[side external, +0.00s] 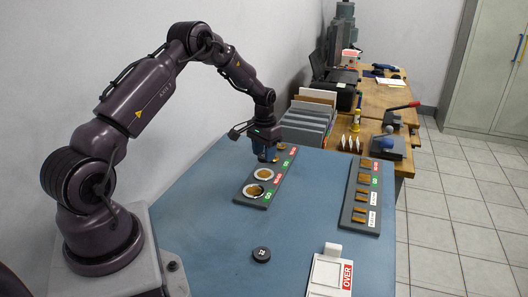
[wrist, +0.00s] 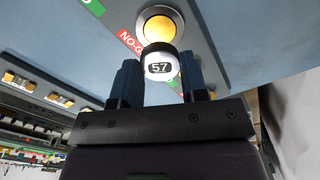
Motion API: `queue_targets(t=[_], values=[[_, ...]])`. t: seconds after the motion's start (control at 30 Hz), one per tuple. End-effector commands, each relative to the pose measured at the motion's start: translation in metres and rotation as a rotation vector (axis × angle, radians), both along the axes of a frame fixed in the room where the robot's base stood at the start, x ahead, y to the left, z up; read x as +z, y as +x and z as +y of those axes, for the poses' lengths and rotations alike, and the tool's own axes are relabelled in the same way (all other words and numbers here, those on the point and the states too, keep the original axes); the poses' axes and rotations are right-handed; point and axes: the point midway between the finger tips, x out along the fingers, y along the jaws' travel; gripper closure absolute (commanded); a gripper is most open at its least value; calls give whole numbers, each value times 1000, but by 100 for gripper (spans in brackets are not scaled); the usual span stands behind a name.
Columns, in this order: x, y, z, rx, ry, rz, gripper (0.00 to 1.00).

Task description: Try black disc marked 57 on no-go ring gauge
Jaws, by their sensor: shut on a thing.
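My gripper (side external: 268,155) is over the far part of the dark gauge board (side external: 265,199). In the wrist view its two blue fingers (wrist: 161,76) are shut on the disc marked 57 (wrist: 160,67). In the side view the fingers mostly hide the disc.
Two pale rings (side external: 263,173) lie on the board's near part. A second dark board (side external: 361,218) with several brown inserts stands to the right. The blue table between the boards is clear.

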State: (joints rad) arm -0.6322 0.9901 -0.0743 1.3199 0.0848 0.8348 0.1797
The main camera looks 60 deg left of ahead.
Motion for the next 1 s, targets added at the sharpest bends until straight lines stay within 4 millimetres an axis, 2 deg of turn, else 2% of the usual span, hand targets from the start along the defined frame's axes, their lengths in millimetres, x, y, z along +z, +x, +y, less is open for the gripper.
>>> queue_targets(t=[0.6, 1.0], values=[[-44, 0, 0, 0, -1, 0, 84], [-55, 0, 0, 0, 0, -1, 84]])
